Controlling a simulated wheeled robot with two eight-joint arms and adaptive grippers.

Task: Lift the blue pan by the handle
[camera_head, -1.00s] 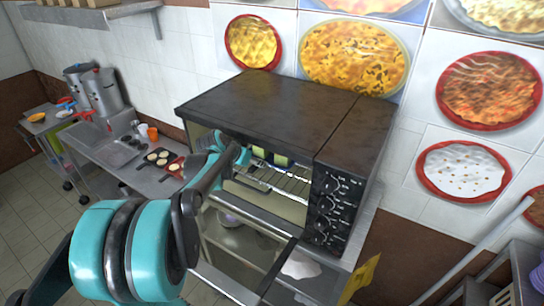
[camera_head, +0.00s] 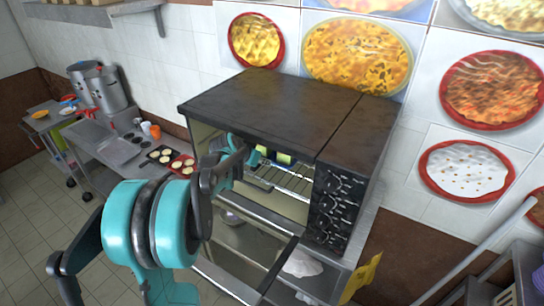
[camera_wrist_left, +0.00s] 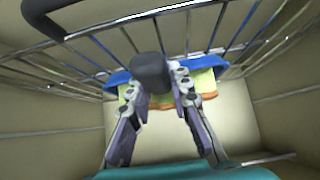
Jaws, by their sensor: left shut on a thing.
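The blue pan (camera_wrist_left: 206,79) is inside the oven, at the wire rack. Its blue rim and a yellow-green filling show in the left wrist view. Its thick dark handle (camera_wrist_left: 153,73) points toward that camera. My left gripper (camera_wrist_left: 158,80) is shut on the handle, one finger on each side. The fingers and handle hide much of the pan. I cannot tell whether the pan touches the rack. In the head view my left arm reaches through the open oven front, and the pan is not clear there. My right gripper is not in view.
The black-topped oven (camera_head: 270,105) has its door (camera_head: 240,255) folded down below my arm. Control knobs (camera_head: 335,205) line its right front. Wire rack bars (camera_wrist_left: 100,55) lie close around the gripper. A counter with a muffin tray, a red tray (camera_head: 183,166) and stockpots (camera_head: 105,90) is on the left.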

